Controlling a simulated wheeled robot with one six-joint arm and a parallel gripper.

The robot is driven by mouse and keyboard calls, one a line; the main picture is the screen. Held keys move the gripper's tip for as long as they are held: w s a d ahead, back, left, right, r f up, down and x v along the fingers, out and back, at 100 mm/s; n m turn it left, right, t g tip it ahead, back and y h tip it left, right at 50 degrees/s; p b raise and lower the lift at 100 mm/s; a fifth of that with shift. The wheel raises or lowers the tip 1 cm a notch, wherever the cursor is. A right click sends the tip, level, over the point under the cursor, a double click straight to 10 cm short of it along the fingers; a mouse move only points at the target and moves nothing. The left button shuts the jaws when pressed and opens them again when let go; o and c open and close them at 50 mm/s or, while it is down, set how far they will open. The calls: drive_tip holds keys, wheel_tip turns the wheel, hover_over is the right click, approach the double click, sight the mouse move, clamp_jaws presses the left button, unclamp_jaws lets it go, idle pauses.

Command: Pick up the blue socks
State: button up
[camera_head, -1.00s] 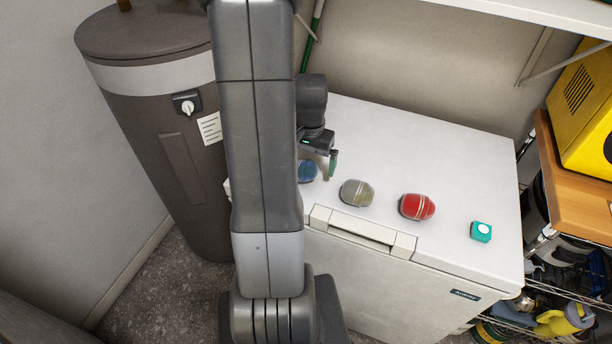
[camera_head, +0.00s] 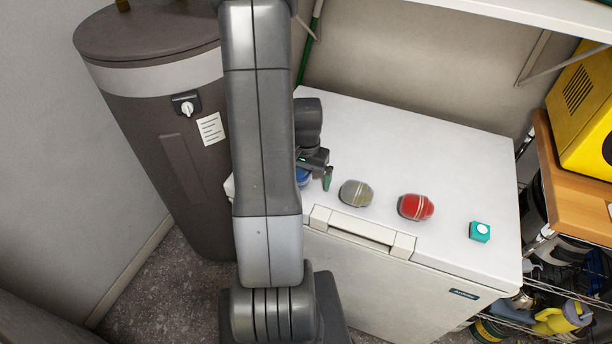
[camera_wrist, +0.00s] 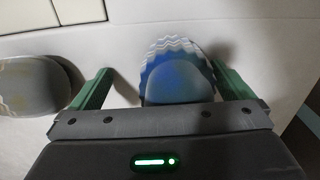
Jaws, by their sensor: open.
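The blue socks (camera_wrist: 178,75) are a rolled bundle with a wavy white and light-blue pattern. In the wrist view they lie between the two green fingers of my gripper (camera_wrist: 168,90), which is open, with a gap on each side. In the head view only a small blue part of the socks (camera_head: 303,176) shows behind my arm on the white chest lid. My gripper (camera_head: 318,176) is low over them there, one finger visible on their right. The lower part of the socks is hidden by the gripper body in the wrist view.
The white chest (camera_head: 420,150) bears a grey-beige rolled bundle (camera_head: 356,193), close right of my gripper, a red one (camera_head: 415,207) and a teal box (camera_head: 480,231). A dark cylindrical tank (camera_head: 150,120) stands left. A shelf (camera_head: 540,12) overhangs the back right.

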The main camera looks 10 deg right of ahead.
drive_tip(key=shift+r, duration=0.1)
drive_tip(key=c, duration=1.5)
drive_tip(key=shift+r, duration=0.1)
